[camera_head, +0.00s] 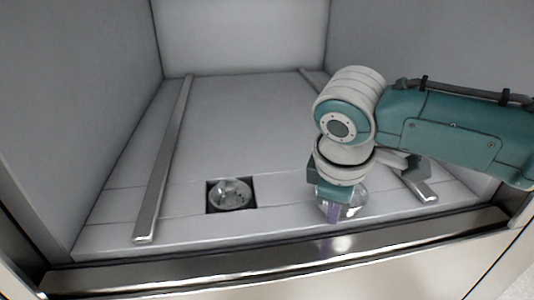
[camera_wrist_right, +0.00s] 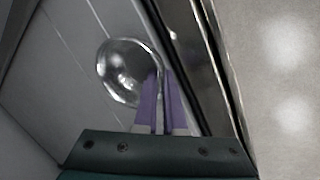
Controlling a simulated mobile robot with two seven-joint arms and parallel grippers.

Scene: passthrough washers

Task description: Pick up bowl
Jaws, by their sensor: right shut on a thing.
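A clear glass bowl (camera_head: 352,203) is at the right front of the washer's inside floor in the head view. It also shows in the right wrist view (camera_wrist_right: 122,72), where its round rim faces the camera. My right gripper (camera_head: 334,212) is at the bowl's left front side, with its purple fingers (camera_wrist_right: 160,82) close together on the bowl's edge. It is shut on the bowl. Whether the bowl touches the floor cannot be told. My left gripper is in neither view.
A square recess (camera_head: 216,208) with a round metal drain part (camera_head: 233,194) lies left of the bowl. A metal rail (camera_head: 165,160) runs along the left, another (camera_head: 420,187) along the right. A raised metal sill (camera_head: 270,266) crosses the front. The middle floor is clear.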

